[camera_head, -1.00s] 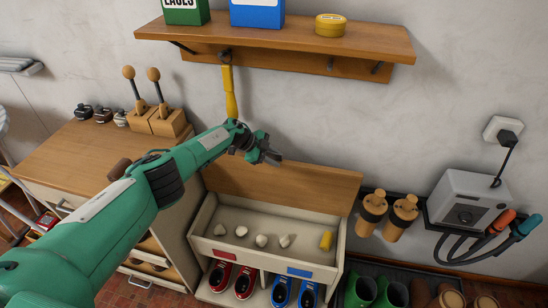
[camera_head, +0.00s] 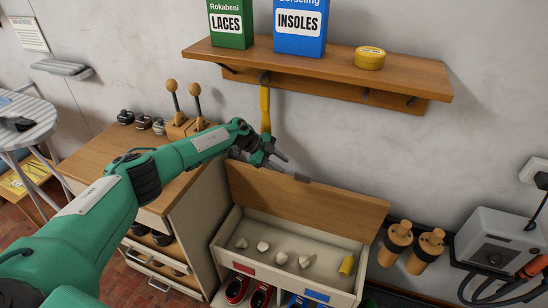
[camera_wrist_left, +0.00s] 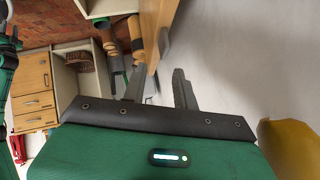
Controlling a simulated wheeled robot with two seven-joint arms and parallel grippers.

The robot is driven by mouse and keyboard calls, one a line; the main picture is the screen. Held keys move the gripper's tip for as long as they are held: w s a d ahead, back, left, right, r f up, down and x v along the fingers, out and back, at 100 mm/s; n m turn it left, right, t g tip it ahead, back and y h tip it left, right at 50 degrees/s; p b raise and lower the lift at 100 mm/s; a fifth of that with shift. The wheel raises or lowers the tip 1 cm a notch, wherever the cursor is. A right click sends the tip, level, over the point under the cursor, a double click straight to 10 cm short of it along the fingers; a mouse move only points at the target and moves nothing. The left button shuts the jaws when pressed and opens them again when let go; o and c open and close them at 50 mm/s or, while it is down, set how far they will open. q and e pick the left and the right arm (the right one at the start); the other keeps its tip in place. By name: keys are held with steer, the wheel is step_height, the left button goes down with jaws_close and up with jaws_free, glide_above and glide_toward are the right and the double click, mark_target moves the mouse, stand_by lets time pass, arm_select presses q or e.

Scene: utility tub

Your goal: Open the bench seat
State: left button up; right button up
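The bench seat lid (camera_head: 325,206) is a brown wooden panel, raised and tilted up toward the wall behind the bench. The bench box (camera_head: 222,247) below it is uncovered and shows several pale lumps (camera_head: 281,258) and a yellow piece (camera_head: 346,265) inside. My left gripper (camera_head: 290,168) is at the lid's upper edge, left of its middle; I cannot tell if it touches. In the left wrist view its two grey fingers (camera_wrist_left: 158,78) stand apart with nothing between them, and a wooden board (camera_wrist_left: 153,28) lies just past their tips. My right gripper is out of view.
A wall shelf (camera_head: 315,68) with boxes and a yellow tin hangs above. A yellow-handled item (camera_head: 265,108) hangs close behind my left gripper. A wooden cabinet (camera_head: 180,235) stands left of the bench. Shoes (camera_head: 260,296) sit below; a grey machine (camera_head: 500,245) is at right.

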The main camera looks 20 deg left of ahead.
arm_select(q)
steer(key=shift+v, duration=1.4)
